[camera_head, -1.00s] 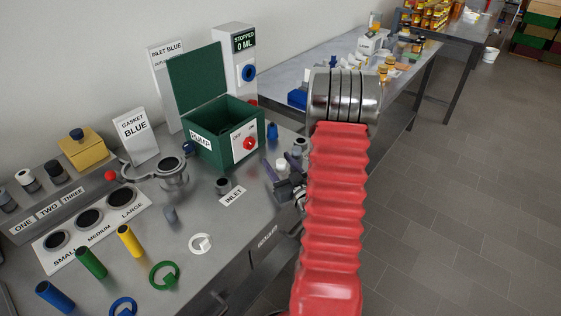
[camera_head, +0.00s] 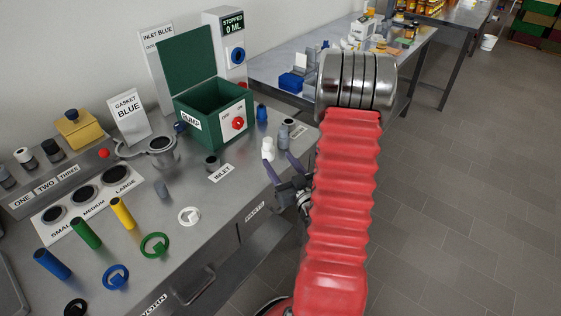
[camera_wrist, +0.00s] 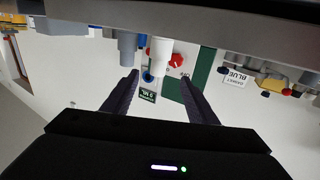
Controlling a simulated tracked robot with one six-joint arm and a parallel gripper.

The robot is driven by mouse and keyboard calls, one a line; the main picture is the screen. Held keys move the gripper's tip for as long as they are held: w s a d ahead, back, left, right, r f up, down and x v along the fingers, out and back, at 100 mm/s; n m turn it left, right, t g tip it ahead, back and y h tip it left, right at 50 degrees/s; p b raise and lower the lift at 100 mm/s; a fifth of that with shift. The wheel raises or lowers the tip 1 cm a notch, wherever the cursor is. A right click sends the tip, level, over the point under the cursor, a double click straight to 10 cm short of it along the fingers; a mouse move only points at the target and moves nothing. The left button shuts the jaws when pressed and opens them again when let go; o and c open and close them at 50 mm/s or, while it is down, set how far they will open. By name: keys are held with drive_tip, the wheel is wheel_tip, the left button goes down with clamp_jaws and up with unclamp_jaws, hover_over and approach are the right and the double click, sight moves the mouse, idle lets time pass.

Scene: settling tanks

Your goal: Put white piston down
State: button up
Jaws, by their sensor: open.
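The white piston (camera_head: 267,149) stands upright on the steel bench close to its front edge. It also shows as a white cylinder in the wrist view (camera_wrist: 160,52), which is upside down. My gripper (camera_head: 279,160) is open, its dark purple fingers pointing at the piston from the front edge side. In the wrist view the fingertips (camera_wrist: 160,76) are spread apart, with the piston in line between them and seemingly just beyond them. Nothing is held. The piston's foot is partly hidden in the wrist view.
A grey cylinder (camera_head: 285,134) stands right of the piston, and a blue one (camera_head: 262,113) behind it. The open green pump box (camera_head: 222,118) is further back left. An INLET port (camera_head: 212,163) lies left. Bare bench lies between the inlet and the front edge.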

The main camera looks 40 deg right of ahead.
idle(0.7)
drive_tip(key=w+a+r+n+g+y, duration=0.2)
drive_tip(key=w+a+r+g, duration=0.35)
drive_tip(key=a+r, duration=0.55)
drive_tip(key=s+a+r+g+y, duration=0.1)
drive_tip(key=s+a+r+g, duration=0.2)
drive_tip(key=s+a, duration=0.6)
drive_tip(key=s+a+r+n+g+y, duration=0.1)
drive_tip(key=s+a+r+g+y, duration=0.1)
drive_tip(key=s+a, duration=0.8)
drive_tip(key=a+r+g, duration=0.1)
drive_tip(key=a, duration=0.1)
drive_tip(key=shift+s+a+n+y, duration=0.2)
drive_tip(key=shift+a+n+y, duration=0.1)
drive_tip(key=shift+a, duration=0.05)
